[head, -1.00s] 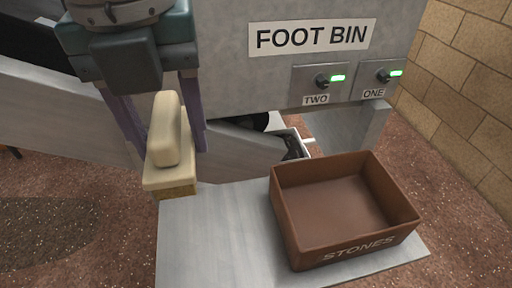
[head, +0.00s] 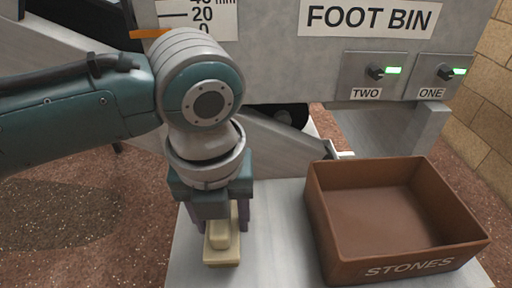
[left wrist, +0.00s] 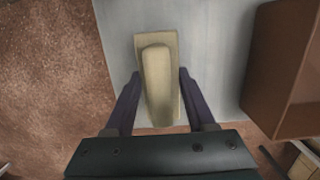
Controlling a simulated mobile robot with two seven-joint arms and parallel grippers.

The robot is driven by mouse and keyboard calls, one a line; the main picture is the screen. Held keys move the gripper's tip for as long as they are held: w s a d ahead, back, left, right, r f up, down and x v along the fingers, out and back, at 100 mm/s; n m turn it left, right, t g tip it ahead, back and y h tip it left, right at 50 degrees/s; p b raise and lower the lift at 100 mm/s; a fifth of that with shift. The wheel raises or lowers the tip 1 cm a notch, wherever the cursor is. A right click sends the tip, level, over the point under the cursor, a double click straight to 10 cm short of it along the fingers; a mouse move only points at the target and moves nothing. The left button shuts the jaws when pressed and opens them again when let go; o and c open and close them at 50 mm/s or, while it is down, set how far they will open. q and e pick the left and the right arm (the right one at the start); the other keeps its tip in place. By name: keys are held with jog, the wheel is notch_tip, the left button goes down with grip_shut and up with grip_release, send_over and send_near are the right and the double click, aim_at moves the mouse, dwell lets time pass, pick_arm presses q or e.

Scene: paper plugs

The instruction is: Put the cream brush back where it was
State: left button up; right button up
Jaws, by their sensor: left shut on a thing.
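The cream brush (head: 222,244) is low over the left part of the grey shelf, left of the brown box. Whether it touches the shelf I cannot tell. My left gripper (head: 222,222) points down and is shut on the brush. In the left wrist view the brush (left wrist: 158,85) lies between the purple fingers of the gripper (left wrist: 158,95), over the grey surface near its left edge. My right gripper is out of view.
The brown STONES box (head: 335,240) stands on the grey shelf (head: 285,250), right of the brush. Behind is the FOOT BIN panel (head: 290,70) with knobs TWO (head: 376,72) and ONE (head: 444,72), both with green lights. Speckled floor lies left.

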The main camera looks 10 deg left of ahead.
pick_arm(q)
jog(key=shift+f, duration=0.8)
jog(key=shift+r, duration=0.1)
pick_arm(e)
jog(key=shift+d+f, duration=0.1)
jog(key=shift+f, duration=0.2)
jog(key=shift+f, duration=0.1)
